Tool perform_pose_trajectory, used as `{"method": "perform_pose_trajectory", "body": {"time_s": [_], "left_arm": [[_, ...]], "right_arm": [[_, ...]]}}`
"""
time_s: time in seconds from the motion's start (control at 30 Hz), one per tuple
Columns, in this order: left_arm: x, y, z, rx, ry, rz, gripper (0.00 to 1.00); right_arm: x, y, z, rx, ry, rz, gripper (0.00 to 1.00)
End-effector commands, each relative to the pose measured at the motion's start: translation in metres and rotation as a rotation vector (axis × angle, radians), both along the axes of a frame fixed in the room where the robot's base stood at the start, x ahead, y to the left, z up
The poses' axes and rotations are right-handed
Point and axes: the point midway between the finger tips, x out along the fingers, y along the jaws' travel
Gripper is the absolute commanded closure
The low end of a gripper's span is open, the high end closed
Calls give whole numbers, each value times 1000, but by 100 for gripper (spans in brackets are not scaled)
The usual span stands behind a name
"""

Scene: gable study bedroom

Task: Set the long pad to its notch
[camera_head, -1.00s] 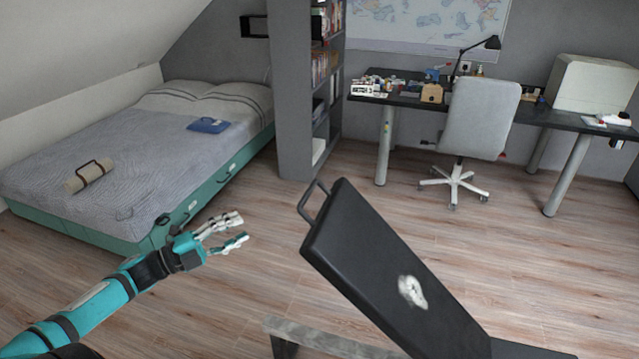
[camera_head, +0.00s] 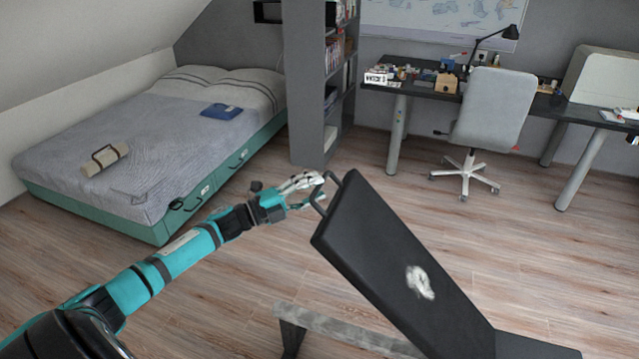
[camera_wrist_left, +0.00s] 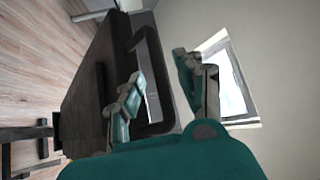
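The long pad (camera_head: 385,255) is a black bench back with a white mark, tilted up with its raised end toward the upper left. A dark loop handle (camera_head: 329,190) sticks out from that raised end. My left gripper (camera_head: 316,188) is at this handle. In the left wrist view, its two fingers (camera_wrist_left: 163,90) are spread, with the handle bar (camera_wrist_left: 153,75) between them and a gap to the right finger. Contact with the left finger is unclear. No notch can be made out. My right gripper is not in view.
A flat black pad (camera_head: 535,347) joins the long pad's low end. A grey bar (camera_head: 345,328) on a dark leg stands below. A bed (camera_head: 150,150) is at left, a bookshelf (camera_head: 312,90) behind, a desk (camera_head: 430,92) and chair (camera_head: 490,110) at the back. Open floor lies between.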

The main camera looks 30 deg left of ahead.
Motion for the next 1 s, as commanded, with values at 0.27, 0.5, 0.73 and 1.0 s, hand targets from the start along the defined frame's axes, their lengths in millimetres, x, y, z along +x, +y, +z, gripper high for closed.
{"method": "perform_pose_trajectory", "body": {"time_s": [0.27, 0.5, 0.73, 1.0], "left_arm": [[16, -9, 2, 1, 2, 1, 64], [16, -9, 2, 0, 1, 1, 64], [16, -9, 2, 0, 1, 0, 94], [15, -10, 1, 0, 4, -1, 100]], "right_arm": [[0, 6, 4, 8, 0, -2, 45], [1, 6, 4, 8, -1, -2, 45], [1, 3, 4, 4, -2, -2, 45], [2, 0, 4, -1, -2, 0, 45]]}}
